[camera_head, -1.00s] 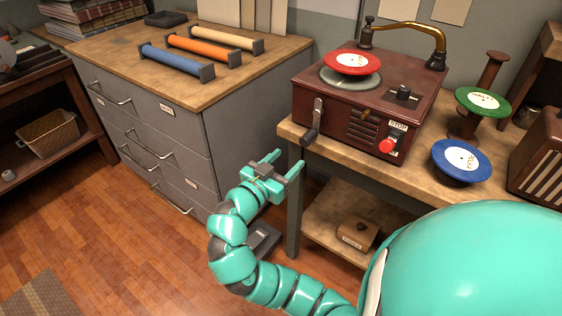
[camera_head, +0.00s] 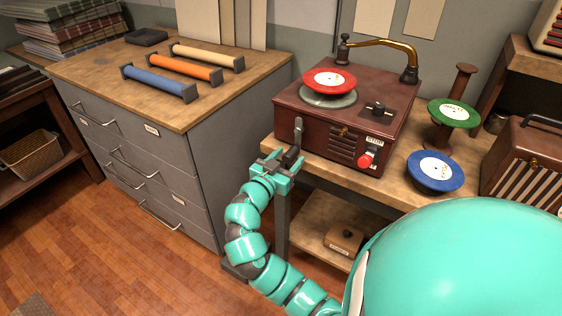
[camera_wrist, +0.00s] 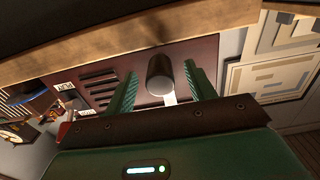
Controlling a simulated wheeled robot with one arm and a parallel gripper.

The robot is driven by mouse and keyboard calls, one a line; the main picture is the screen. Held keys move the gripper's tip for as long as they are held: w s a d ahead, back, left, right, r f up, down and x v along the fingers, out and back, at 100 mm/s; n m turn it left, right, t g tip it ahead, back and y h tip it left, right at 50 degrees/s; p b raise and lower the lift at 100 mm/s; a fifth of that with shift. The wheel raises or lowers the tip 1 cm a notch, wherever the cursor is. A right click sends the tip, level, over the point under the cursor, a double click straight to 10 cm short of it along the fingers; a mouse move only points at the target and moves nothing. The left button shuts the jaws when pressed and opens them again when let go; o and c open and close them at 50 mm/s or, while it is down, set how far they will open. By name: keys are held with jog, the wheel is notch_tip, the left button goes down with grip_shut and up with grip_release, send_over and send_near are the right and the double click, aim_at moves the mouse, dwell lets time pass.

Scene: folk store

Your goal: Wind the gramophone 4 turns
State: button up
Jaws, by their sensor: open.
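The gramophone (camera_head: 318,118) is a dark red box on the wooden table, with a red record (camera_head: 329,79) on its turntable and a brass tonearm (camera_head: 385,44) at the back. Its crank, with a dark handle (camera_head: 291,156), is on the front left and hangs downward. In the wrist view the crank handle (camera_wrist: 160,74) lies between my two green fingers. My gripper (camera_head: 280,162) is open, with a finger on either side of the handle. I see gaps beside the handle in the wrist view, so the fingers do not appear closed on it.
A red stop button (camera_head: 366,160) is on the gramophone's front right. A blue record (camera_head: 435,171) and a green record (camera_head: 453,113) stand to the right. A grey drawer cabinet (camera_head: 150,150) with three coloured rolls is at left. The table edge (camera_head: 330,185) is close to my gripper.

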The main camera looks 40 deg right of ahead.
jog(key=shift+w+d+r, duration=0.15)
jog(key=shift+w+d, duration=0.05)
jog(key=shift+d, duration=0.35)
jog(key=shift+f, duration=0.2)
jog(key=shift+w+d+b, duration=0.1)
jog(key=shift+b, duration=0.45)
jog(key=c, duration=0.8)
jog(key=shift+c, duration=0.2)
